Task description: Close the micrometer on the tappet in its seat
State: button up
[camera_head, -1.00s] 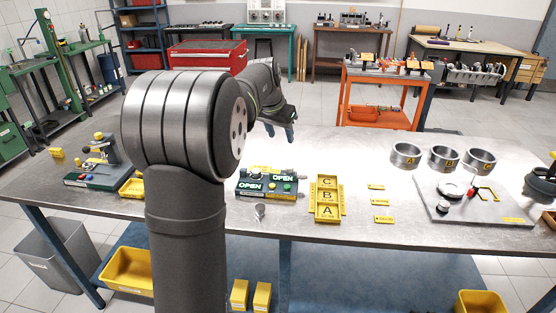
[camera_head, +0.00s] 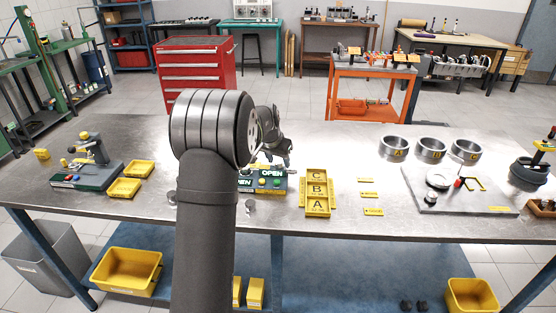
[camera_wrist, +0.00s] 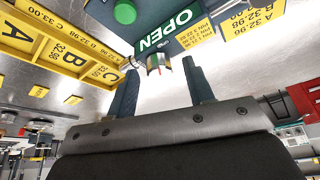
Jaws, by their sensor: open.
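A dark green bench unit (camera_head: 270,180) with OPEN signs and coloured buttons stands mid-bench, partly hidden behind my arm. It also shows in the wrist view (camera_wrist: 165,30), with a green button and yellow number labels. A small shiny cylinder (camera_wrist: 157,62) with a reddish mark stands at the unit, between my finger lines. I cannot tell whether it is the tappet or part of the micrometer. My gripper (camera_wrist: 160,67) is open, its two fingers apart and empty. In the head view my gripper (camera_head: 277,148) is just above and behind the unit.
A yellow tray (camera_head: 330,203) marked A, B, C stands right of the unit. A small metal cylinder (camera_head: 250,206) stands in front of it. Three rings (camera_head: 431,148) and a grey plate (camera_head: 425,203) are on the right. Yellow bins (camera_head: 124,188) and another stand are on the left.

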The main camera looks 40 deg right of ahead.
jog(key=c, duration=1)
